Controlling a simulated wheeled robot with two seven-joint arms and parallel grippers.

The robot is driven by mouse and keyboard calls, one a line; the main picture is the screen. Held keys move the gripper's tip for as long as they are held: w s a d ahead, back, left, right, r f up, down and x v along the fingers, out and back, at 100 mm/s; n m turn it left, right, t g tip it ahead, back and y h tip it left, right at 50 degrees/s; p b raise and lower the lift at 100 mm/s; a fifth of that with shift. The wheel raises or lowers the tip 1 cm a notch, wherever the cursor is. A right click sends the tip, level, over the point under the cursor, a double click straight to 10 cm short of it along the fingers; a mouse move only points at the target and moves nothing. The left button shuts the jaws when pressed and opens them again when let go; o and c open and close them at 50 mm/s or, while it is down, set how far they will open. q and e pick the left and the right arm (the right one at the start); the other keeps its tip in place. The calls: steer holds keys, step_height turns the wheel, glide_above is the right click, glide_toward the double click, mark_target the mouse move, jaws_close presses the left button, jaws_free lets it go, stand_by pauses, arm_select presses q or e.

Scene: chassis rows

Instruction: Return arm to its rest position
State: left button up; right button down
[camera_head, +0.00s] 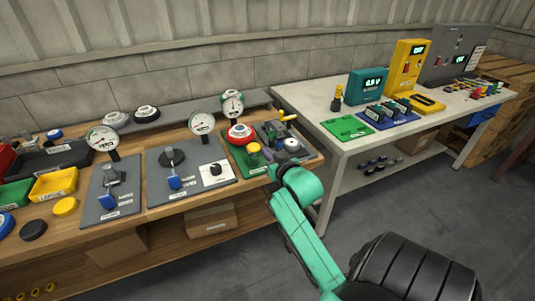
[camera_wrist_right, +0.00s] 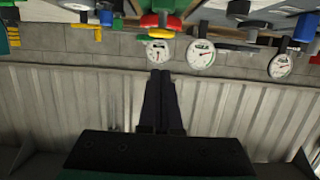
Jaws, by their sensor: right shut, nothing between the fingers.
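My right arm (camera_head: 305,228) is teal and comes in from the lower right in the head view. Its wrist is at the right end of the wooden bench (camera_head: 220,208), in front of the green plate with the red round part (camera_head: 240,133). My right gripper (camera_wrist_right: 161,76) shows in the right wrist view as two dark fingers pressed together, with nothing between them. That view is upside down. The fingers overlap the wall, near the dial gauges (camera_wrist_right: 201,53) in the picture. In the head view the fingertips are hard to make out. My left gripper is not in view.
Grey plates (camera_head: 190,172) with gauge stands and a yellow tray (camera_head: 54,183) sit on the wooden bench. A white table (camera_head: 305,100) with meters and a green mat (camera_head: 347,127) stands to the right. Cardboard boxes lie on the lower shelf. The floor (camera_head: 440,190) at right is clear.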

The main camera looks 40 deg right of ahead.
stand_by(0.8)
steer(key=s+a+f+n+g+y, duration=0.1)
steer(key=s+a+f+g, duration=0.15)
steer(key=f, duration=0.85)
steer(key=s+a+f+n+g+y, duration=0.1)
steer(key=a+f+g, duration=0.15)
steer(key=f, duration=0.75)
steer(key=s+a+f+n+g+y, duration=0.1)
steer(key=s+a+f, duration=0.15)
steer(key=f, duration=0.85)
steer(key=s+a+f+n+g+y, duration=0.1)
steer(key=s+a+f+g, duration=0.15)
steer(key=s+f, duration=0.55)
steer(key=s+a+f+n+g+y, duration=0.1)
steer(key=s+a+f+g, duration=0.15)
steer(key=s+f, duration=0.55)
steer(key=s+a+f+g, duration=0.1)
steer(key=s+f, duration=0.1)
steer(key=s, duration=0.5)
steer(key=s+a+f+n+g, duration=0.1)
steer(key=s+f, duration=0.2)
steer(key=s, duration=0.5)
steer(key=shift+s+a+f, duration=0.15)
steer(key=shift+a+f, duration=0.15)
steer(key=shift+f, duration=0.05)
